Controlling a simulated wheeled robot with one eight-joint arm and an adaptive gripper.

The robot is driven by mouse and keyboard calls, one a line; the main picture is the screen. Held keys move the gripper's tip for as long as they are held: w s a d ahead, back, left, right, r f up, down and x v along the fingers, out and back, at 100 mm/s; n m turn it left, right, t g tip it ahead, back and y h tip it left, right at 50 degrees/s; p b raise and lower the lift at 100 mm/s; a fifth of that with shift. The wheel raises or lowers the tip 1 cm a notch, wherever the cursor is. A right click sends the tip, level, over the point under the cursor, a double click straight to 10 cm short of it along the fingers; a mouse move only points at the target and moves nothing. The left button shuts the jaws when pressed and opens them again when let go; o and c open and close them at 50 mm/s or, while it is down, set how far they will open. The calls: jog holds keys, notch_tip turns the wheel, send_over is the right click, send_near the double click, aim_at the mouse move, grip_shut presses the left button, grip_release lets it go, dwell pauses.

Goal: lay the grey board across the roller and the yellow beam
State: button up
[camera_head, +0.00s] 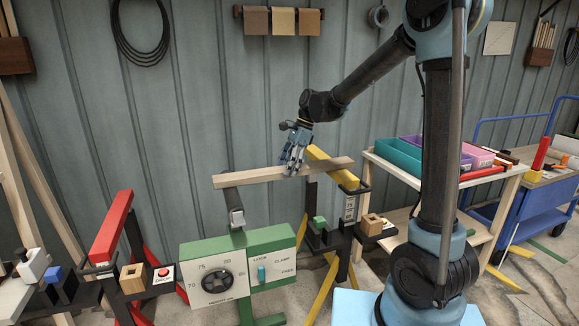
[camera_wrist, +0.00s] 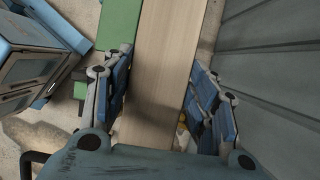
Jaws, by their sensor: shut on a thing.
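A long pale wood-coloured board (camera_head: 249,177), the likely grey board, runs left to right. Its left end is over the dark roller (camera_head: 229,196), and its right part crosses over the yellow beam (camera_head: 347,180). Whether it touches both supports or hovers just above them, I cannot tell. My gripper (camera_head: 293,170) is shut on the board near its middle, from above. In the wrist view the board (camera_wrist: 165,75) runs between the two fingers, with blue pads on either side. The roller and yellow beam are not clear there.
A green control box (camera_head: 238,270) with a dial and lever stands in front of the roller. A red beam (camera_head: 111,226) stands at left. A wooden shelf with coloured bins (camera_head: 398,154) is at right. The grey panelled wall (camera_head: 220,100) is close behind.

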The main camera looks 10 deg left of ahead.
jog(key=shift+f, duration=0.1)
jog(key=o, duration=1.5)
jog(key=shift+c, duration=0.2)
jog(key=v, duration=1.1)
jog(key=s+d+n+t, duration=0.15)
jog(key=s+d, duration=0.25)
jog(key=d, duration=0.7)
jog(key=s+d+f+n+t+h, duration=0.1)
jog(key=s+d+f+n+h, duration=0.1)
jog(key=s+d+f+n, duration=0.3)
jog(key=s+d+f+n+t+h, duration=0.2)
jog(key=s+d+f+n, duration=0.3)
jog(key=s+d+f, duration=0.7)
jog(key=s+d, duration=0.5)
jog(key=d, duration=0.3)
jog(key=shift+d+f, duration=0.3)
jog(key=shift+d, duration=0.05)
